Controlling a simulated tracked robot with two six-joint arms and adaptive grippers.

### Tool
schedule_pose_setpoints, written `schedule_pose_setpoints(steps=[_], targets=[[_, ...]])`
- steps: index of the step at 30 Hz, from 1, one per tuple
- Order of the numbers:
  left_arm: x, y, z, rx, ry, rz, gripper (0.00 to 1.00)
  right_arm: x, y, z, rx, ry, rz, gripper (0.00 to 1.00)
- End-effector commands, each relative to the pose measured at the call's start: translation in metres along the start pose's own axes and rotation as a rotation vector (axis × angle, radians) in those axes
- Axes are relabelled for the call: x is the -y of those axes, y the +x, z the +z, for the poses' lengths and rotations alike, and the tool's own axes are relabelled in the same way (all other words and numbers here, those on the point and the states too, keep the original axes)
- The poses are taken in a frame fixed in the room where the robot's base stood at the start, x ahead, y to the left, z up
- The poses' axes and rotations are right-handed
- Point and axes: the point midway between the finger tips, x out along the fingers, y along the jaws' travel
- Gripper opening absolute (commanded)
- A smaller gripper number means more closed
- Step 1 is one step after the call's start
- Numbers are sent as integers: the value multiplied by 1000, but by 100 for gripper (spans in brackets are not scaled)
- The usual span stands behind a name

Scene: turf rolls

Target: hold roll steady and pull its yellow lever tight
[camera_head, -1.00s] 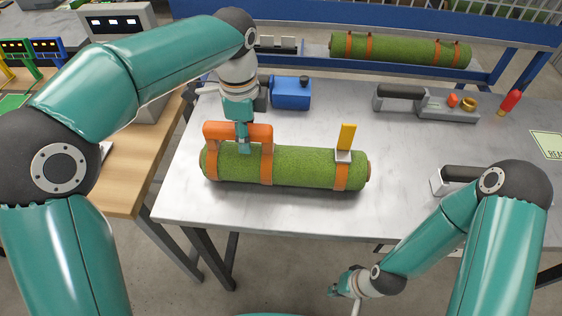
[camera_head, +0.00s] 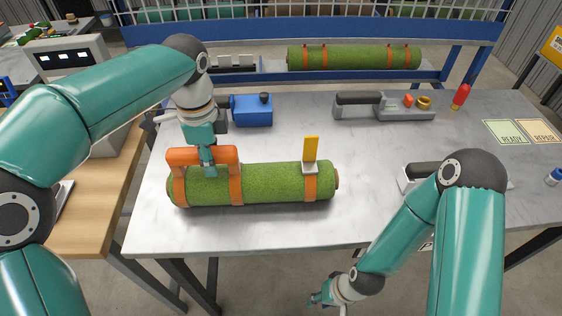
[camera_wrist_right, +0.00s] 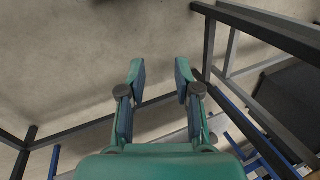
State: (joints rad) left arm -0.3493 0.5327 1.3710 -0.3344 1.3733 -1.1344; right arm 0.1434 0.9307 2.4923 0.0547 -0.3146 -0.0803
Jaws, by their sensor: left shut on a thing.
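The green turf roll (camera_head: 270,187) lies on the metal table with orange straps around it. An orange handle (camera_head: 203,155) stands over its left end. The yellow lever (camera_head: 310,149) sticks up from a small metal buckle on the right strap. My left gripper (camera_head: 208,164) is at the orange handle and shut on it. My right gripper (camera_head: 318,299) is low, in front of the table edge and well apart from the roll. In the right wrist view its two fingers (camera_wrist_right: 160,82) are spread with nothing between them.
Behind the roll are a blue device (camera_head: 253,110) and a grey tool with a black handle (camera_head: 385,106). Another dark-handled tool (camera_head: 422,171) is partly hidden by my right arm. A second turf roll (camera_head: 355,57) lies on the back shelf. READY (camera_head: 505,132) and REPAIR cards lie at right.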

Motion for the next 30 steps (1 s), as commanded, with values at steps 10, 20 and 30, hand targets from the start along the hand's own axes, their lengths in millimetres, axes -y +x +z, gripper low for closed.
schedule_pose_setpoints(steps=[10, 20, 30], targets=[[0, 0, 0, 0, 0, 1, 0, 70, -30, 16, 159, -408, -26, 33], [0, 0, 0, 0, 0, 1, 0, 200, -78, 49, 208, -841, -332, 33], [0, 0, 0, 0, 0, 1, 0, 313, -160, 2, 128, -1220, -607, 33]])
